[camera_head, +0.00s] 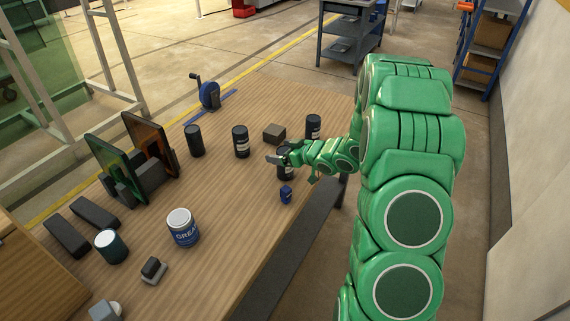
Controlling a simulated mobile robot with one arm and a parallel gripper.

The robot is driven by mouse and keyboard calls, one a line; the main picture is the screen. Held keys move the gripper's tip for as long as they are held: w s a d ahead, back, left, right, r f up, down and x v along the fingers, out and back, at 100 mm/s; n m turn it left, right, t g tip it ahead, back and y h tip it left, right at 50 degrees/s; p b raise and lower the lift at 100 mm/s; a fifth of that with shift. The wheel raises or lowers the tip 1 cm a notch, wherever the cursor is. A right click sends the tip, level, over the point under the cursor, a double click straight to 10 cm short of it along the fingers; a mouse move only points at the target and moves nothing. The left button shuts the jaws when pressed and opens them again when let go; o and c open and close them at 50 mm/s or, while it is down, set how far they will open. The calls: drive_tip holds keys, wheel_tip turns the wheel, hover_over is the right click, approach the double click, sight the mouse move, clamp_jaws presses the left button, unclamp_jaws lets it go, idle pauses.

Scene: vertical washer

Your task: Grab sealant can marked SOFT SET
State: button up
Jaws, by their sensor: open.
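Several dark cylindrical cans stand upright on the wooden table. One can (194,141) is at the left, one with a pale label band (240,142) is in the middle, and another (313,127) is behind my gripper at the right. A further dark can (285,172) stands at my gripper, partly hidden by it. The label writing is too small to read, so I cannot tell which is marked SOFT SET. My gripper (275,158) is open, at the upper part of that partly hidden can. I cannot tell whether they touch.
A small blue object (286,194) lies just in front, and a brown block (274,133) lies behind. A GREASE-type tin (183,228), a dark green can (110,247) and upright panels (151,155) are at left. The table's right edge is close to my arm.

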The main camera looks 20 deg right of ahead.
drive_tip(key=shift+w+a+f, duration=0.15)
drive_tip(key=shift+w+a, duration=0.05)
drive_tip(key=c, duration=1.4)
drive_tip(key=shift+r, duration=0.65)
wheel_tip(320, 180, up, 2)
drive_tip(key=shift+s+a+r, duration=0.15)
drive_tip(key=shift+s+r, duration=1.5)
drive_tip(key=shift+s, duration=0.65)
drive_tip(key=shift+s+a+r, duration=0.15)
drive_tip(key=shift+s+r, duration=1.45)
drive_tip(key=shift+s, duration=0.75)
drive_tip(key=shift+s+a+r, duration=0.15)
drive_tip(key=shift+s+r, duration=1.5)
drive_tip(key=shift+s, duration=0.65)
